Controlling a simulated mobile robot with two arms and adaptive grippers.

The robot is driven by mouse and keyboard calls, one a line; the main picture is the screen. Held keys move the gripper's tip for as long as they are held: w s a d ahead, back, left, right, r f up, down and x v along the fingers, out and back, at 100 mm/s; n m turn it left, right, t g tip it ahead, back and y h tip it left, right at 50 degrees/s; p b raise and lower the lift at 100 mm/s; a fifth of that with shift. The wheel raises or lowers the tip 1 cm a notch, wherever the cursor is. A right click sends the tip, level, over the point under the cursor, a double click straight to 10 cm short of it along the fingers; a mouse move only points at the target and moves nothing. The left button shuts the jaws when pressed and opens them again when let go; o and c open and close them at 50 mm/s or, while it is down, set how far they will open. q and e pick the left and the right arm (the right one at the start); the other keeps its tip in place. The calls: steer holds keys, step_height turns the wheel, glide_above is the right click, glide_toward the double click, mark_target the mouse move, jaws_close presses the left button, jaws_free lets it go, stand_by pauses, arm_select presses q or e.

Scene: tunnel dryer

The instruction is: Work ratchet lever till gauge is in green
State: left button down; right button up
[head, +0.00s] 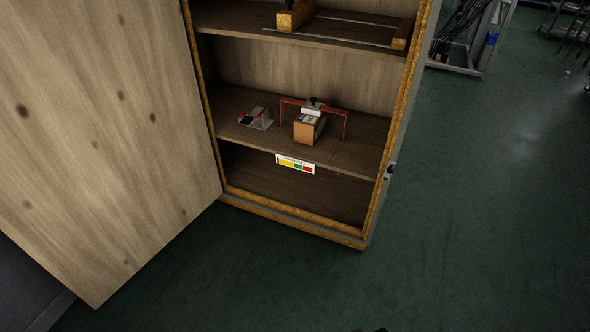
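The gauge (295,164) is a white strip with yellow, green and red fields on the front edge of the middle shelf. A dark mark, perhaps its pointer, shows at the left end, by the yellow. A small grey device with red parts (256,120) sits on that shelf at left; it may hold the ratchet lever, but it is too small to tell. To its right a red frame (330,107) spans a brown box (309,128), with a pale block (312,110) above the box. Neither gripper can be made out.
The shelves stand in a wooden cabinet (293,232). Its large wooden door (105,130) is swung open to the left. The upper shelf holds a wooden piece (295,17). The green floor (470,220) in front and at right is clear. A metal rack (475,40) stands at the back right.

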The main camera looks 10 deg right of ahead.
steer(key=shift+c, duration=0.3)
jaws_close()
stand_by(1.2)
stand_by(1.2)
